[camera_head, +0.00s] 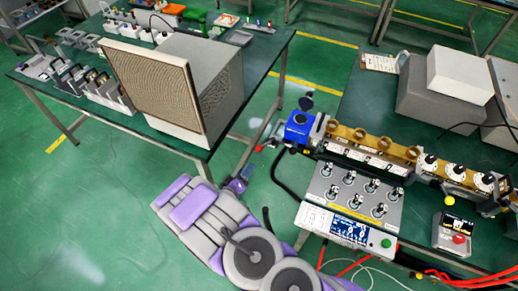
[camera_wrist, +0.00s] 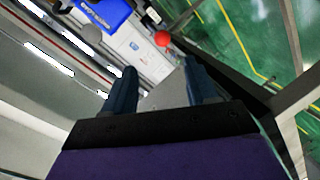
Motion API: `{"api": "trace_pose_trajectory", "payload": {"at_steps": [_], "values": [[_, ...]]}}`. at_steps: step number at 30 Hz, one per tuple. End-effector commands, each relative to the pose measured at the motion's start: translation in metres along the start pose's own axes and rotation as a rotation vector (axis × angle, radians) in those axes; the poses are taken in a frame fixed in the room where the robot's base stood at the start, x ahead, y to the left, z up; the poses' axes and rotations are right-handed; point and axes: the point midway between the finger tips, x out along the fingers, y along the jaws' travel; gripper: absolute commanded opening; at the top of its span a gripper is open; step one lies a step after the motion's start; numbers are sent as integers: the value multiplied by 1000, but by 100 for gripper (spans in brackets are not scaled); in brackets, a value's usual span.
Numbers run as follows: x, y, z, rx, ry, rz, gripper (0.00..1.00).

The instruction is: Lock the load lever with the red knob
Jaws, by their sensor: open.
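The red knob (camera_head: 258,148) is a small ball at the left end of the bench apparatus, beside the blue box (camera_head: 298,125). In the wrist view the red knob (camera_wrist: 162,38) lies beyond and between my fingertips, near the top centre. The load lever it belongs to is too small to make out clearly. My gripper (camera_head: 241,178) is below and left of the knob in the head view, apart from it. In the wrist view my gripper (camera_wrist: 161,82) has its two dark fingers apart with nothing between them.
The right table carries a waveguide row (camera_head: 372,145), a control box (camera_head: 354,200) with a screen, and a small box with a red button (camera_head: 459,239). A large horn-like box (camera_head: 150,85) stands on the left table (camera_head: 215,143). Green floor shows between the tables.

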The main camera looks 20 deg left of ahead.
Motion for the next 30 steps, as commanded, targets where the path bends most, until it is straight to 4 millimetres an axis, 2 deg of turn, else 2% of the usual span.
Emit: {"api": "trace_pose_trajectory", "payload": {"at_steps": [8,18,24,30], "values": [[56,-6,-1,-4,-3,3,57],[119,-2,1,2,-3,1,57],[140,-2,-1,2,-1,-1,57],[146,-4,-3,-2,0,1,57]]}}
